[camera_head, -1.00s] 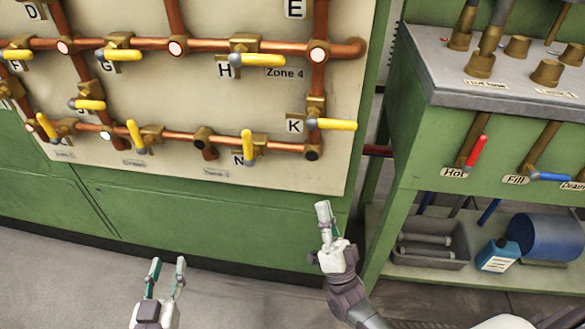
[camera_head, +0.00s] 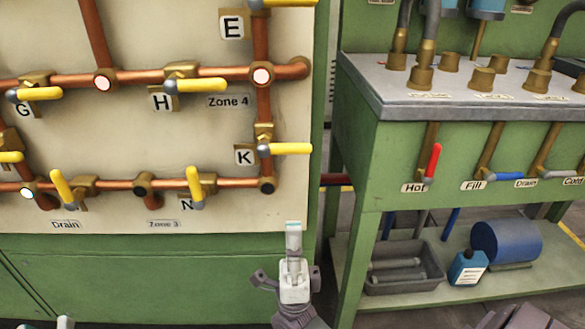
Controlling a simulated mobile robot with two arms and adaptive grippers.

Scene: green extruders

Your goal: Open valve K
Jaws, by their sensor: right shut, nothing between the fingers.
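Valve K (camera_head: 286,148) is on the vertical copper pipe at the right side of the panel, beside its K label (camera_head: 244,155). Its yellow handle points right, horizontal and across the pipe. My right gripper (camera_head: 293,228) is shut and empty, pointing up, below valve K and in front of the panel's lower green part. It is apart from the handle. My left gripper (camera_head: 64,321) shows only as fingertips at the bottom left edge; the rest is out of the picture.
Other yellow-handled valves, such as H (camera_head: 200,86) and N (camera_head: 195,183), sit on the same copper pipes. A green bench (camera_head: 355,150) with a red-handled valve (camera_head: 432,160) stands at the right. Its lower shelf holds a grey bin (camera_head: 405,283), a blue bottle (camera_head: 468,268) and a blue cylinder (camera_head: 510,242).

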